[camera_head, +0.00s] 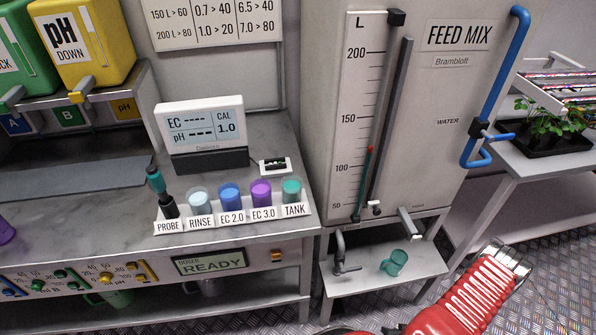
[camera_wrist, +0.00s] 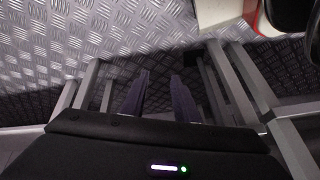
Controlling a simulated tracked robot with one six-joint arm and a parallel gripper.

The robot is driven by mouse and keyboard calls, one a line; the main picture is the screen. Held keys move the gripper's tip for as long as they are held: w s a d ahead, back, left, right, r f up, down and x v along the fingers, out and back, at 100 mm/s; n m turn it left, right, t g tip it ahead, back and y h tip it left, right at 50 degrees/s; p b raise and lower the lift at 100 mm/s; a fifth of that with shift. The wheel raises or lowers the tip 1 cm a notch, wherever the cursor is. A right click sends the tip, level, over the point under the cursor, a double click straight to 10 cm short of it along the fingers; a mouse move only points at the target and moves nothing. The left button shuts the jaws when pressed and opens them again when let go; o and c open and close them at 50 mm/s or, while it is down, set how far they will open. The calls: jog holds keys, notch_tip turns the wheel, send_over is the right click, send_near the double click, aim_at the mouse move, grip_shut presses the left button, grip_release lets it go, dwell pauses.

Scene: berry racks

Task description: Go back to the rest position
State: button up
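My gripper (camera_wrist: 161,92) shows in the wrist view with its two dark fingers apart and nothing between them. Beyond the fingers is grey diamond-plate floor (camera_wrist: 110,35). In the head view my red arm (camera_head: 475,298) is at the bottom right, in front of the feed tank; the gripper's fingers do not show there.
The feed tank (camera_head: 448,90) has a low shelf with a teal cup (camera_head: 394,263) beside a tap (camera_head: 343,262). On the left bench stand a meter (camera_head: 201,130) and a rack of coloured cups (camera_head: 236,220). A plant tray (camera_head: 555,137) is at right.

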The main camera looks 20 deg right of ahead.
jog(key=w+d+r+g, duration=0.1)
jog(key=r+g, duration=0.1)
jog(key=r, duration=0.7)
jog(key=w+d+r+g+y, duration=0.1)
jog(key=w+r+g, duration=0.1)
jog(key=r, duration=0.6)
jog(key=w+d+r+g, duration=0.1)
jog(key=r+g, duration=0.1)
jog(key=r, duration=0.7)
jog(key=w+a+r, duration=0.3)
jog(key=a+r, duration=0.2)
jog(key=r, duration=0.5)
jog(key=w+a+r, duration=0.2)
jog(key=a+r, duration=0.2)
jog(key=r, duration=0.6)
jog(key=a+r+n+t, duration=0.6)
jog(key=a+r, duration=2.2)
jog(key=r, duration=0.1)
jog(key=shift+y, duration=0.3)
